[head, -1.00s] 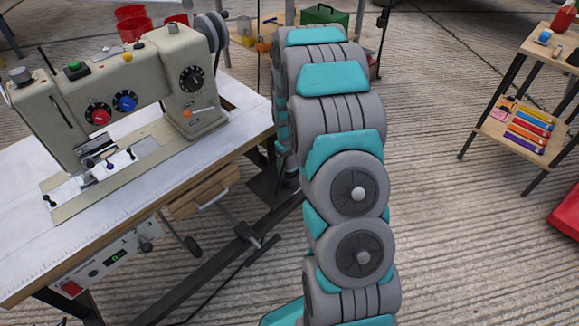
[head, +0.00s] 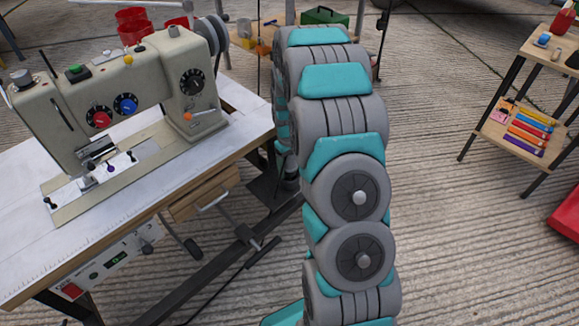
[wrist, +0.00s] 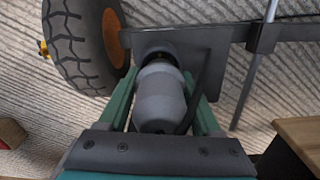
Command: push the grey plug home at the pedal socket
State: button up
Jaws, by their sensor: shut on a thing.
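The grey plug (wrist: 160,100) is in the middle of the wrist view, a rounded cylinder lying between the two green fingers of my gripper (wrist: 159,82). My gripper is shut on it. Its far end meets a dark round opening with a thin yellowish rim, the pedal socket (wrist: 155,54), on a dark grey plate (wrist: 213,48). I cannot tell how deep the plug sits. A dark cable (wrist: 206,75) runs beside the plug on the right. In the head view my arm hides the gripper, plug and socket.
In the wrist view a black tyre with an orange hub (wrist: 82,42) stands close left of the gripper, and a dark bar (wrist: 295,31) runs right. A wooden corner (wrist: 302,137) is at lower right. A sewing machine (head: 130,95) stands on a white-topped table (head: 28,240).

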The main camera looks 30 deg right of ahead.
jog(key=shift+f, duration=0.6)
dwell(2.9)
